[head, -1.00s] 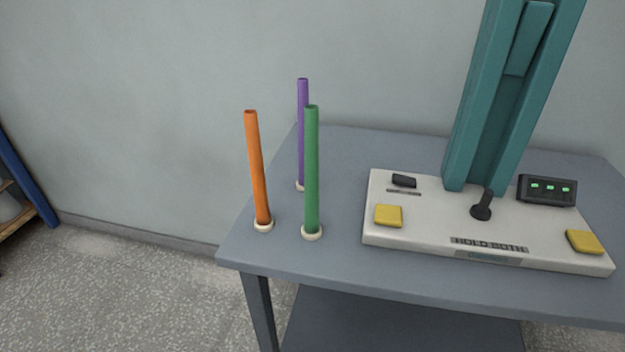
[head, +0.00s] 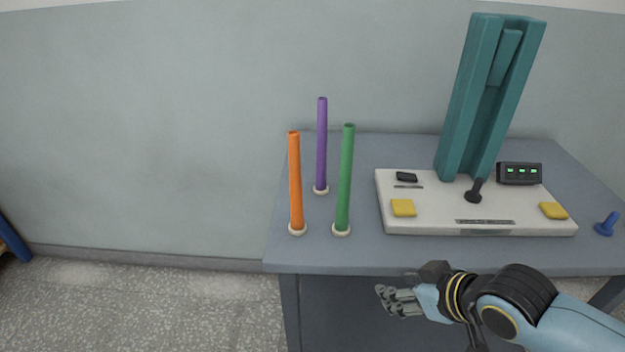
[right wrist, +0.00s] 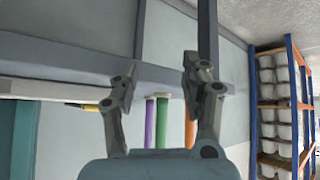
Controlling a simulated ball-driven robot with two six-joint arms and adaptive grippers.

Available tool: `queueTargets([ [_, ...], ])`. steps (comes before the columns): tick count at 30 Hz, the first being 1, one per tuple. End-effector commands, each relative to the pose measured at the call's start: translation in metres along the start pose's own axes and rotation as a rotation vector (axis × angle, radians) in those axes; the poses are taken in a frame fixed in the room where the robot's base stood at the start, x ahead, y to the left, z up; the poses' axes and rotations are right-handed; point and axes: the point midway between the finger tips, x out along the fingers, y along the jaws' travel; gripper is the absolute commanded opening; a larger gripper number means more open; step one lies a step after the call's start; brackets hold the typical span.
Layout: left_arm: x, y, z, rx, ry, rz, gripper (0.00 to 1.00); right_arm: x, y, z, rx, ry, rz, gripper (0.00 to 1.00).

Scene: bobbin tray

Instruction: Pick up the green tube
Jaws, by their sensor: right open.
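The green tube (head: 345,180) stands upright in a pale ring base at the left part of the grey table, right of the orange tube (head: 295,182) and in front of the purple tube (head: 322,145). My right gripper (head: 384,301) is open and empty, low in front of the table's front edge, below and right of the green tube and apart from it. In the right wrist view the gripper (right wrist: 155,75) has its fingers spread, and the green tube (right wrist: 162,122) shows beyond them between the purple and orange tubes. My left gripper is not in view.
The grey table (head: 330,258) also holds a white console (head: 440,220) with yellow pads, a teal column (head: 475,110), a dark box with green lights (head: 519,174) and a blue knob (head: 606,224). A shelf with white bins (right wrist: 275,110) shows in the right wrist view.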

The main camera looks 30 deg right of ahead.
Motion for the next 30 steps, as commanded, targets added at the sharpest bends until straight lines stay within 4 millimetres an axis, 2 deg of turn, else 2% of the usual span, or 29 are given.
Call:
queueTargets([
  [1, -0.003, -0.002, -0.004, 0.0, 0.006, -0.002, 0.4, -0.01, -0.002, -0.016, -0.007, 0.025, -0.007, 0.46],
  [5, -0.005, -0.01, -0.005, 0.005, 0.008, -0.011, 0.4, -0.016, 0.007, -0.045, -0.011, 0.165, -0.026, 0.46],
  [8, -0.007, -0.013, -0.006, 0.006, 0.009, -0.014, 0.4, -0.028, 0.013, -0.074, -0.013, 0.289, -0.047, 0.46],
  [15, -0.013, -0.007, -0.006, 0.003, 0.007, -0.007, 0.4, -0.077, 0.024, -0.149, -0.009, 0.629, -0.117, 0.46],
  [18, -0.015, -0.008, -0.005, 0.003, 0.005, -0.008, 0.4, -0.1, 0.028, -0.173, -0.002, 0.751, -0.146, 0.46],
  [21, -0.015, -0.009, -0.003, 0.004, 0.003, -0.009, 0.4, -0.112, 0.03, -0.187, 0.006, 0.821, -0.163, 0.46],
  [23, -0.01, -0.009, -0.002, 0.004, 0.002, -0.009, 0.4, -0.111, 0.029, -0.193, 0.008, 0.839, -0.168, 0.46],
  [30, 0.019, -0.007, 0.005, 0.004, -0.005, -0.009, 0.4, -0.084, 0.024, -0.22, 0.009, 0.844, -0.167, 0.46],
])
